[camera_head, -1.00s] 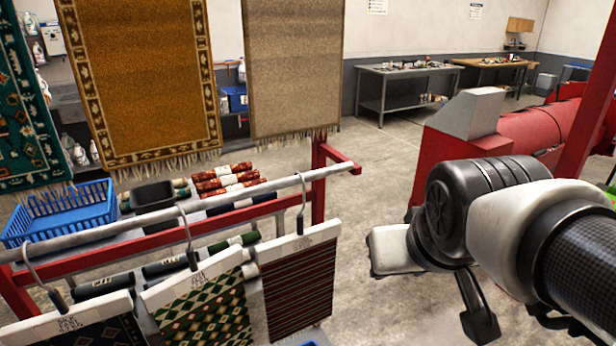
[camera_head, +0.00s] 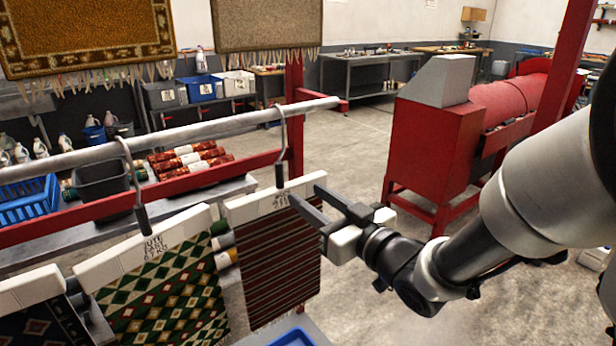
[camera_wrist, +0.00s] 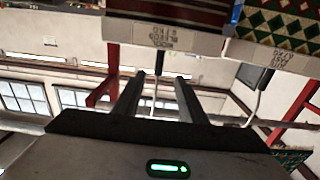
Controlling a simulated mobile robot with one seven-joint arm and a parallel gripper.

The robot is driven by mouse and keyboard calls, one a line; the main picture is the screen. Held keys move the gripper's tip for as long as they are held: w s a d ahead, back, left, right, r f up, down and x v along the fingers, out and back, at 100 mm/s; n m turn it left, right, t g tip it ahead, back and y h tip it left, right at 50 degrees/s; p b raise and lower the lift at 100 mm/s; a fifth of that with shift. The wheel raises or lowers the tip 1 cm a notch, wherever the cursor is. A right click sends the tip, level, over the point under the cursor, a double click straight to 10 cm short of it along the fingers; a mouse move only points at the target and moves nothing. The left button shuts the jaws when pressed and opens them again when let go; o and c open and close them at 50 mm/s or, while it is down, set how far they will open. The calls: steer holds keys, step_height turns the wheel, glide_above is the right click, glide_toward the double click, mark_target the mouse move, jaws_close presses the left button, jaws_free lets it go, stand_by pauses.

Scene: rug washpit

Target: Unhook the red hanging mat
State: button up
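The red and dark striped mat (camera_head: 270,268) hangs at the right end of the rail from a white clamp bar (camera_head: 245,206) with a grey hook (camera_head: 282,140) over the rail (camera_head: 200,133). My gripper (camera_head: 305,195) is at the right part of this bar, its two dark fingers apart and empty. In the wrist view, which looks upside down, the open fingers (camera_wrist: 160,78) point at the bar (camera_wrist: 165,35), and the hook shows between them. I cannot tell whether they touch the bar. The mat (camera_wrist: 195,10) shows at the top there.
A green diamond mat (camera_head: 165,295) hangs close to the left, with a dark mat (camera_head: 40,325) beyond it. A red post (camera_head: 294,110) stands behind the hook. A red machine (camera_head: 430,150) stands at the right, with open floor between.

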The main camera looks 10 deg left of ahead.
mark_target(282, 176)
steer(key=shift+x, duration=3.7)
steer(key=shift+b+x, duration=0.6)
steer(key=shift+x, duration=1.85)
jaws_close()
steer(key=shift+w+r, duration=0.1)
steer(key=shift+r, duration=0.1)
